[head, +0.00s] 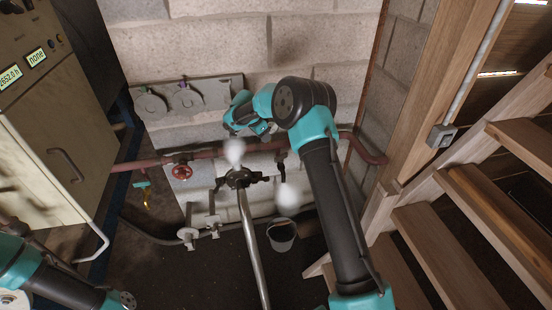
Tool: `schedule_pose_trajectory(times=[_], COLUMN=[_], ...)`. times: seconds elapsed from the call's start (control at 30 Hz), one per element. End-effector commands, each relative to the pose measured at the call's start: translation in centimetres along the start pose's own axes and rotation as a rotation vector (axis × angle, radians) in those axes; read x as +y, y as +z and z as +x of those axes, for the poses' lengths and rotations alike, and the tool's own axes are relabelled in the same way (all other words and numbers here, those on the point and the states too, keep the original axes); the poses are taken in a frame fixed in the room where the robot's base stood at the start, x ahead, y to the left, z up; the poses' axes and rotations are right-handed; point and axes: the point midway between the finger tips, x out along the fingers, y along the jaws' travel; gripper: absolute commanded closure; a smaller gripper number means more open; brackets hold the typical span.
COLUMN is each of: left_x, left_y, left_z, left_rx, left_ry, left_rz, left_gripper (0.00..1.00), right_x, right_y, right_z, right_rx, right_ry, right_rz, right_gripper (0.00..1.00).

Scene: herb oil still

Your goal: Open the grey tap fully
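Two small pale grey tap-like fittings (188,236) sit low on the pipework at the wall's foot, left of the metal pole. I cannot tell for sure which part is the grey tap or how far it is turned. My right arm reaches up from the bottom and bends left at its elbow. Its wrist and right gripper (250,122) are up in front of the block wall, above the red pipe and well above the fittings. The fingers are too small and overlapped to tell open from shut. My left arm shows at lower left; its gripper is out of view.
A red handwheel (182,171) is on the red pipe (215,152). White vapour puffs (288,196) hang near a dark central fitting (240,179). A bucket (281,235) stands on the floor. Wooden stairs (450,250) flank the right, a control cabinet (60,130) the left.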

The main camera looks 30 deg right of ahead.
Motion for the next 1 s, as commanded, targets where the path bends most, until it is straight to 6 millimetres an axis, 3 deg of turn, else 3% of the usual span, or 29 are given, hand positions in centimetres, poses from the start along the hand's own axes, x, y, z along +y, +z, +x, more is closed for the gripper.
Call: schedule_pose_trajectory(times=[0.27, 0.43, 1.0], left_x=[0.0, 0.0, 0.0], left_y=[0.0, 0.0, 0.0], left_z=[0.0, 0.0, 0.0], left_rx=[0.000, 0.000, 0.000], left_ry=[0.000, 0.000, 0.000], left_rz=[0.000, 0.000, 0.000], left_gripper=[0.37, 0.37, 0.37], right_x=[0.0, 0.1, 0.0], right_y=[0.0, 0.0, 0.1], right_z=[0.2, 1.4, 10.7], right_rx=[-0.002, -0.002, -0.003], right_ry=[-0.001, 0.001, 0.001], right_rz=[-0.002, -0.002, -0.004], right_gripper=[0.60, 0.60, 0.60])
